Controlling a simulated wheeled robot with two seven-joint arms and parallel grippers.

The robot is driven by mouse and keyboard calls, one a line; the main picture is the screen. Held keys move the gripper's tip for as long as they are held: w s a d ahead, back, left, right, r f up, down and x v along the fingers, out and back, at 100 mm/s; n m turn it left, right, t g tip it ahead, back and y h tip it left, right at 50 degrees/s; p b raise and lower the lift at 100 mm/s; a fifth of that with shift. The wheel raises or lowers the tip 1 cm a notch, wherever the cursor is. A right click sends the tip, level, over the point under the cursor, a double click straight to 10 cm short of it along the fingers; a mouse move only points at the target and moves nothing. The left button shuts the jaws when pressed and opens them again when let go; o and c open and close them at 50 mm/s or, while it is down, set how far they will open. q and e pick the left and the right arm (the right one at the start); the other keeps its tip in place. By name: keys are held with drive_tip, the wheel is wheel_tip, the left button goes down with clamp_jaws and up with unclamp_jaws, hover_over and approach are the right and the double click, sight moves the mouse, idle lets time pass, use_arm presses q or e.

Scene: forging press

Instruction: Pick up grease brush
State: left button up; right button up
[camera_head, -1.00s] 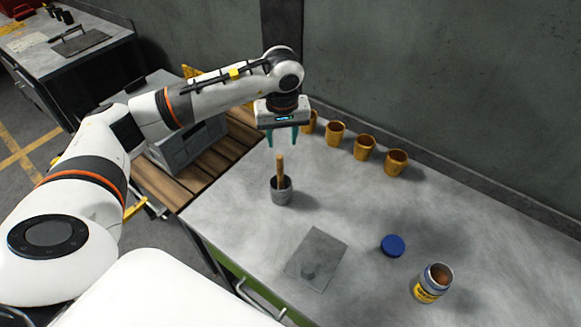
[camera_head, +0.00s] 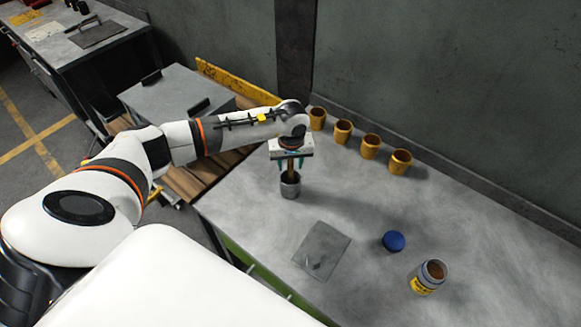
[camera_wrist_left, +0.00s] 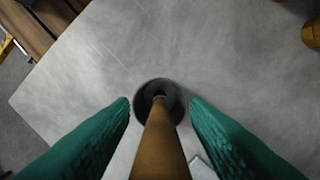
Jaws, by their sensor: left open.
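The grease brush (camera_head: 291,166) stands upright in a small grey metal cup (camera_head: 290,187) on the workbench, with its wooden handle pointing up. In the left wrist view the brush handle (camera_wrist_left: 161,145) rises from the dark mouth of the cup (camera_wrist_left: 147,92). My left gripper (camera_head: 291,166) is open, pointing down over the cup. Its teal fingers stand on either side of the handle, with a gap to each side in the wrist view (camera_wrist_left: 160,112). The bristles are hidden inside the cup. My right gripper does not show.
A grey plate (camera_head: 322,248), a blue lid (camera_head: 394,241) and an open jar with a yellow label (camera_head: 427,277) lie on the grey bench (camera_head: 370,205). Several yellow-brown cups (camera_head: 370,146) line the wall. A grey box (camera_head: 180,105) sits on wooden slats at left.

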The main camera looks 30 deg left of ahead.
use_arm(q)
clamp_jaws()
drive_tip(key=shift+r, duration=0.1)
